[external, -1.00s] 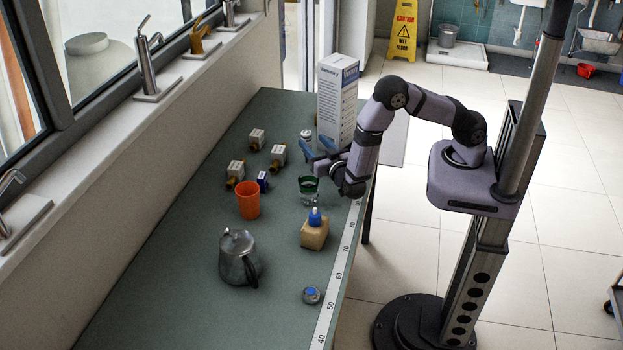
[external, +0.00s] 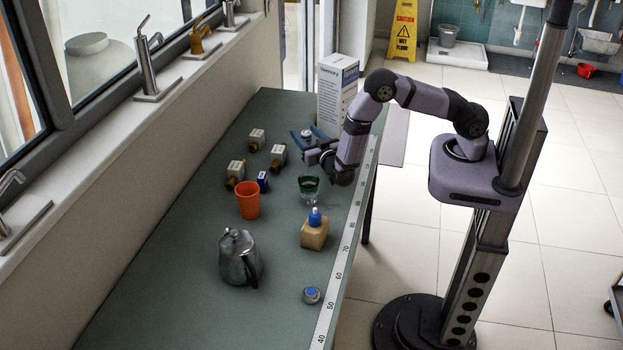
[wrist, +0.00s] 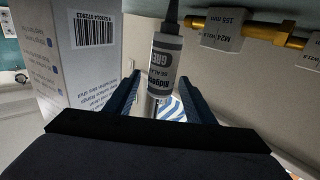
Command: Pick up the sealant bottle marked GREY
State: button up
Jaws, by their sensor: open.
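The sealant bottle (wrist: 163,66) has a grey label reading "GREY" in the wrist view, with a dark nozzle at the top of that picture. My gripper (wrist: 160,78) is open, with a blue finger on either side of the bottle. I cannot tell whether either finger touches it. In the external view the gripper (external: 308,135) is low over the far part of the bench. Only a small pale part of the bottle (external: 306,134) shows there between the fingers; the rest is hidden.
A tall white box (external: 337,92) stands close behind the gripper. Several boxed brass fittings (external: 278,153) lie to the left.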

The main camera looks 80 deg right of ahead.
jog(key=c, duration=1.2)
jog(key=shift+r, duration=0.2)
jog(key=shift+r+b, duration=1.15)
jog(key=shift+r, duration=3.7)
